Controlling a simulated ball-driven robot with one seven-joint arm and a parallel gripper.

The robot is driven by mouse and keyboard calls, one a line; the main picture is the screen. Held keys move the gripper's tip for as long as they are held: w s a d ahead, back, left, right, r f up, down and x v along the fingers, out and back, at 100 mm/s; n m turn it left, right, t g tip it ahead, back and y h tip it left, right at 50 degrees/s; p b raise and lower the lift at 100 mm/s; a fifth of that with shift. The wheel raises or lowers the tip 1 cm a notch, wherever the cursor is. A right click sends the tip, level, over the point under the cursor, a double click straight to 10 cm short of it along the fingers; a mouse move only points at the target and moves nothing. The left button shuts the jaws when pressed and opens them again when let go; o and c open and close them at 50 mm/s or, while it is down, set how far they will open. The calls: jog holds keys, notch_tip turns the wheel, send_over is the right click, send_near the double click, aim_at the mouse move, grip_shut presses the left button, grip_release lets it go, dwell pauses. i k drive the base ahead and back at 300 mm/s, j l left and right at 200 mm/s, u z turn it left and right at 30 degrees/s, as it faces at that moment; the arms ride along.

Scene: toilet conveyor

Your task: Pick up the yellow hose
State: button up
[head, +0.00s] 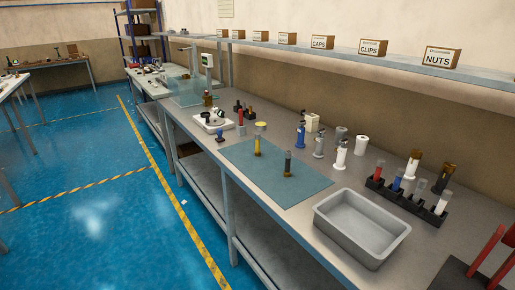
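My gripper is not in view.
A grey metal tray (333,226) sits right of the mat near the front edge. A black rack (427,212) with several bottles stands farther right. The blue floor (85,215) left of the bench is clear.

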aim_at(258, 134)
jog(key=i+j, duration=0.45)
jog(key=i+j+u, duration=0.1)
jog(key=i+j, duration=0.35)
jog(key=i, duration=0.15)
